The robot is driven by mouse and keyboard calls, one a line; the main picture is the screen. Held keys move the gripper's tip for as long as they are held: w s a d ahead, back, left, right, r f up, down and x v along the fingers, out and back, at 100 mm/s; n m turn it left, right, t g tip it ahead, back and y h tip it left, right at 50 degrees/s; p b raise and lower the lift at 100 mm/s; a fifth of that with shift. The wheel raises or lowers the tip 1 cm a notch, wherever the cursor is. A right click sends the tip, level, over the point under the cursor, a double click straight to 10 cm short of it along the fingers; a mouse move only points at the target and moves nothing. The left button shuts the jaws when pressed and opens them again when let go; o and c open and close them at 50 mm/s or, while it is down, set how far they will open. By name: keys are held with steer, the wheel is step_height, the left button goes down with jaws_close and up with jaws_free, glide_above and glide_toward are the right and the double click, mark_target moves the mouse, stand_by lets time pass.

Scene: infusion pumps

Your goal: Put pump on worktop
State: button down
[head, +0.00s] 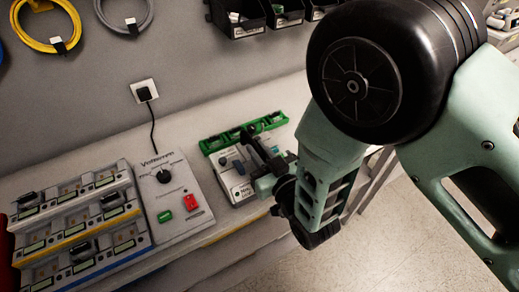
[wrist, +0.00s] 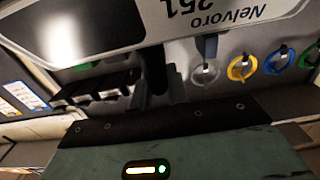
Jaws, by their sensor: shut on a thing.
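The pump (wrist: 225,20) fills the top of the wrist view, close to the camera. It has a pale face marked "Nelvoro" and "251", upside down there, and a bright glare. My gripper (head: 268,160) is shut on it, over the right part of the worktop (head: 110,158). In the head view, a small grey-white unit (head: 238,188) shows beside the fingers, partly covered by them. I cannot tell for certain whether this is the held pump, or whether it touches the worktop.
A green rack (head: 245,132) lies behind the gripper. A grey tester (head: 165,180) with a knob and green and red buttons stands to the left. A tiered module rack (head: 75,235) fills the lower left. Black bins (head: 238,18) and coiled cables (head: 45,25) hang on the wall.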

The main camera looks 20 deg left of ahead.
steer(key=shift+r, duration=0.1)
steer(key=c, duration=1.4)
jaws_free()
steer(key=shift+o, duration=0.2)
steer(key=shift+s+d, duration=0.1)
steer(key=s+d+r+g+h+b, duration=0.1)
steer(key=s+d+r+g+h, duration=0.2)
steer(key=d, duration=0.6)
steer(key=s+d+r+m+g+h+b, duration=0.1)
steer(key=s+d+r+g+h, duration=0.3)
steer(key=s+d, duration=0.4)
steer(key=s+d+r+m+g+h+b, duration=0.1)
steer(key=s+d+r+g+h+b, duration=0.1)
steer(key=d, duration=0.9)
steer(key=s+r+g+h, duration=0.1)
steer(key=s+g+h, duration=0.1)
steer(key=s+h, duration=0.1)
steer(key=shift+s+d+r+g+h, duration=0.2)
steer(key=shift+d+g+h, duration=0.1)
steer(key=shift+h, duration=0.3)
